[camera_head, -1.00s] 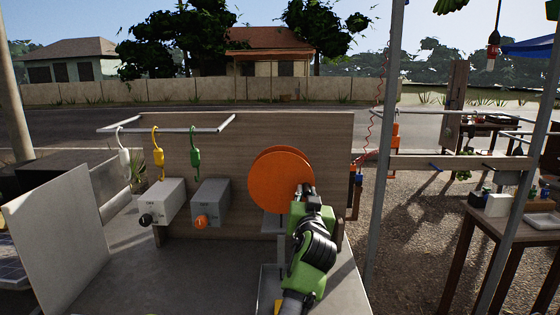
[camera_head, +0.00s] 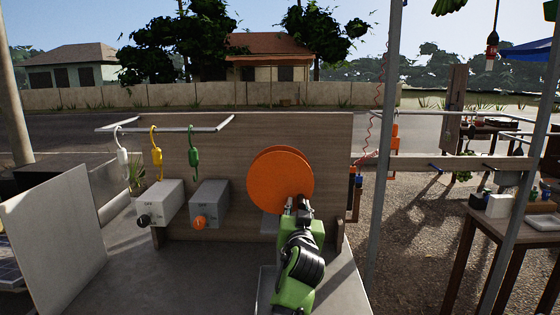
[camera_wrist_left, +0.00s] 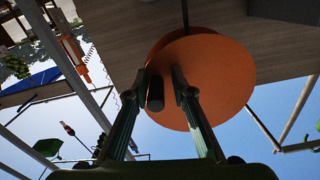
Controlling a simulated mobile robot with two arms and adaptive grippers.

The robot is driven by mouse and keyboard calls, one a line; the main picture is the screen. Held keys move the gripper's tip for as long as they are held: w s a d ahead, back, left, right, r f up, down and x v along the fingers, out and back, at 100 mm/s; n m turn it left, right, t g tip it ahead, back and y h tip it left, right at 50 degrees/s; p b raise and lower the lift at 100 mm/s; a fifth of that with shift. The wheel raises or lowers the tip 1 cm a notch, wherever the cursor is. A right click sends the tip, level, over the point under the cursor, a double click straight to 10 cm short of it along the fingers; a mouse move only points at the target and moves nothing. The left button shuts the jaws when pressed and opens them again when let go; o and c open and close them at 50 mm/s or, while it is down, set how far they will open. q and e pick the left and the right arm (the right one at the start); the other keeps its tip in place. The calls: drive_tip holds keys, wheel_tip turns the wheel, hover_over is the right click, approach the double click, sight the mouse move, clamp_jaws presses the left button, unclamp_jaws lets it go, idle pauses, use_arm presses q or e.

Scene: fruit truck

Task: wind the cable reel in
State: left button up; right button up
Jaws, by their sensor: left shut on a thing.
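The cable reel (camera_head: 279,178) is a large orange disc pair standing upright at the right end of the bench, in front of a wooden back panel. My left gripper (camera_head: 299,204) is at the lower right of the reel's face. In the left wrist view the reel (camera_wrist_left: 215,75) fills the upper middle. There a dark cylindrical handle (camera_wrist_left: 155,93) sits between the fingers of my left gripper (camera_wrist_left: 166,88), which is shut on it. In the head view the handle is hidden by the gripper. My right gripper is not in view.
Two grey boxes with knobs (camera_head: 160,204) (camera_head: 210,204) stand left of the reel. White, yellow and green hooks (camera_head: 157,155) hang from a rail above them. A metal post (camera_head: 386,150) rises to the right. The bench top (camera_head: 190,270) is clear in front.

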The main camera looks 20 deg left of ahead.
use_arm(q)
drive_tip(key=shift+o, duration=0.7)
drive_tip(key=shift+a, duration=0.65)
drive_tip(key=shift+o, duration=0.2)
